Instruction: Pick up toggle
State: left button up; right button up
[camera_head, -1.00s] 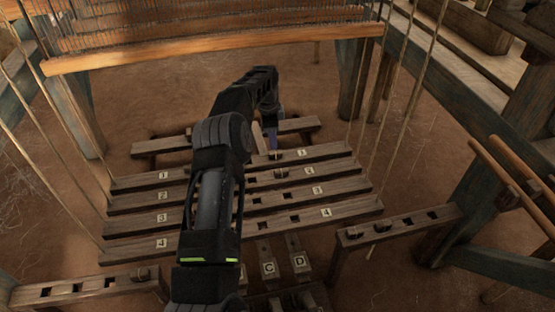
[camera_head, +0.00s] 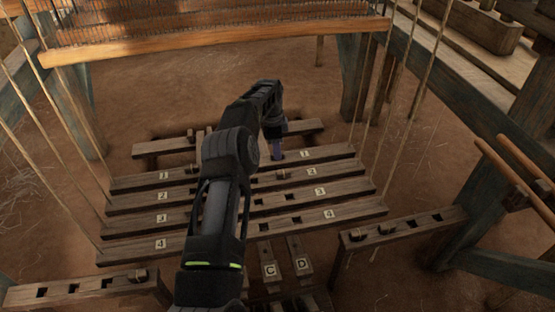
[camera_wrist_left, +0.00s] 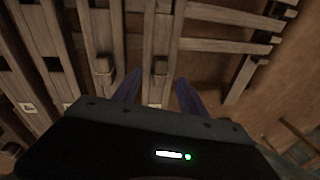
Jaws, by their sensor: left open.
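The toggles are small wooden pegs set in slotted wooden bars. In the left wrist view one toggle (camera_wrist_left: 160,66) stands in a bar, in line with the gap between the fingertips. Another toggle (camera_wrist_left: 102,65) stands in a bar to its left. My left gripper (camera_wrist_left: 160,78) is open, with one dark purple finger on each side and nothing visibly held. In the head view the left gripper (camera_head: 278,152) points down at the right part of the rear bar marked 1 (camera_head: 325,153). Its fingers hide the slot there. My right gripper is out of view.
More bars marked 2 to 4 lie in front, with a toggle (camera_head: 281,174) on the second. Slotted rails stand at left (camera_head: 80,290) and right (camera_head: 410,225). Cords (camera_head: 410,100) hang on both sides. A loom beam (camera_head: 220,43) crosses at the back.

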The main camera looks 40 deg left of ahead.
pick_arm(q)
jog(key=f, duration=0.2)
jog(key=shift+w+f, duration=0.25)
jog(key=shift+f, duration=0.1)
jog(key=shift+c, duration=0.2)
grip_shut()
dwell(0.4)
